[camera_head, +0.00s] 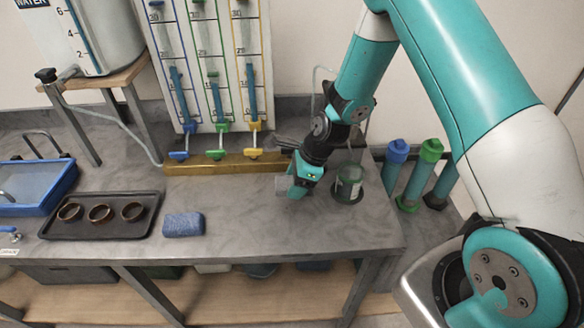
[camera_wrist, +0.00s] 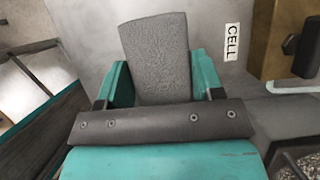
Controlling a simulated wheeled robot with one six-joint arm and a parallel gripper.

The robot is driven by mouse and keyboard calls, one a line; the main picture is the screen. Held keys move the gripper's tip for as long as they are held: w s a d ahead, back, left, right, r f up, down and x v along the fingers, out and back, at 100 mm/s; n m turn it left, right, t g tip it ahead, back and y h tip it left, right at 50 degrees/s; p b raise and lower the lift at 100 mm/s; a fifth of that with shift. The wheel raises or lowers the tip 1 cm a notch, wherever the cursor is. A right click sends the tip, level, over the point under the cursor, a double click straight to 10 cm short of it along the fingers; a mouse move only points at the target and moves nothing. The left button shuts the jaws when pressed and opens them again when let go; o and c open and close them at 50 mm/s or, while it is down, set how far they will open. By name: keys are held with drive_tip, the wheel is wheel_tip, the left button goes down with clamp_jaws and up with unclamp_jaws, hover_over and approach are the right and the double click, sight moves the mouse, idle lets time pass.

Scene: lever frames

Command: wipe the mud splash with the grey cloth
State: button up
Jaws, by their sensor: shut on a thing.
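My gripper (camera_head: 291,189) is low over the right part of the grey workbench. In the wrist view my gripper (camera_wrist: 159,80) has its two teal fingers on either side of the grey cloth (camera_wrist: 157,45), shut on it. The cloth looks like a flat grey textured piece sticking out past the fingers. In the head view a small grey patch of the cloth (camera_head: 281,185) shows at the left of my gripper. Whether it touches the bench I cannot tell. I cannot make out a mud splash in either view.
A blue sponge (camera_head: 183,224), a dark tray (camera_head: 50,231) with copper rings and a blue basin (camera_head: 38,204) lie left. A brass rail (camera_head: 212,164) runs behind. A CELL label (camera_wrist: 231,42) is on the bench.

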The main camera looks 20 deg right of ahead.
drive_tip(key=shift+r+p, duration=0.85)
drive_tip(key=shift+r, duration=0.5)
drive_tip(key=shift+f, duration=0.15)
